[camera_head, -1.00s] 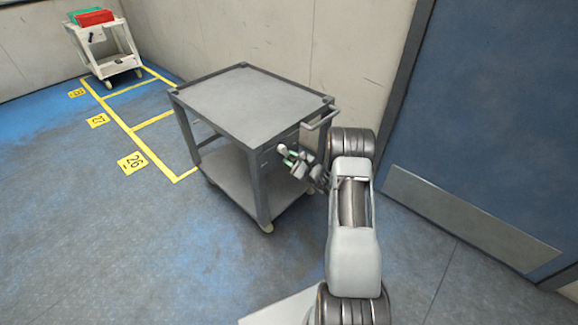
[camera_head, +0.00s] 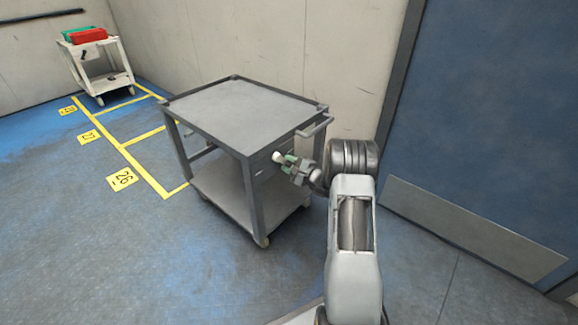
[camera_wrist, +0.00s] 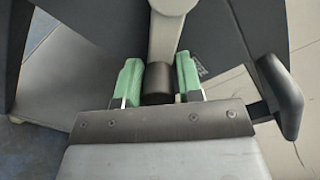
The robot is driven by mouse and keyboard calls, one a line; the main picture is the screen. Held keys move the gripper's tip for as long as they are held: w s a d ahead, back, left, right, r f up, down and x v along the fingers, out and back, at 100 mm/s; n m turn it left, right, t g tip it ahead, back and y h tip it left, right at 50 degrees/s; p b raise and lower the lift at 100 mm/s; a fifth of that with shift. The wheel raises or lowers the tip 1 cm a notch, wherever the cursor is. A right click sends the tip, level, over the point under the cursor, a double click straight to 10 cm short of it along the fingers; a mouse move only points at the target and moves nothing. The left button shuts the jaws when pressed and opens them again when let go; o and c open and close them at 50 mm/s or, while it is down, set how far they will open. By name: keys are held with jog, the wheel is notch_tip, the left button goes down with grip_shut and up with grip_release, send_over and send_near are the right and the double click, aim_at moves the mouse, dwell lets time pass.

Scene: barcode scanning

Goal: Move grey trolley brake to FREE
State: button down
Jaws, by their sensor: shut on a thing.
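The grey trolley (camera_head: 240,115) stands in the middle of the head view, with a flat top and a lower shelf. My gripper (camera_head: 288,161) is at its right-hand end panel, below the push handle (camera_head: 316,127). In the wrist view, my gripper (camera_wrist: 158,82) has its green pads on either side of a black cylindrical knob (camera_wrist: 158,76) and is shut on it. The knob is at the end of a pale brake lever (camera_wrist: 168,28), whose far end is cut off by the frame. Any brake markings are too small or hidden to read.
A blue door (camera_head: 490,120) with a metal kick plate is at the right, and a pale wall stands behind the trolley. A white trolley (camera_head: 98,65) with red and green bins is at the far left by yellow-marked bays. The blue floor at the left is clear.

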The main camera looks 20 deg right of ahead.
jog(key=c, duration=0.9)
grip_release()
jog(key=shift+s+r, duration=0.1)
jog(key=p+v, duration=0.3)
jog(key=v, duration=1)
jog(key=shift+s+d+p, duration=0.15)
jog(key=shift+s+p, duration=0.1)
jog(key=shift+p, duration=0.05)
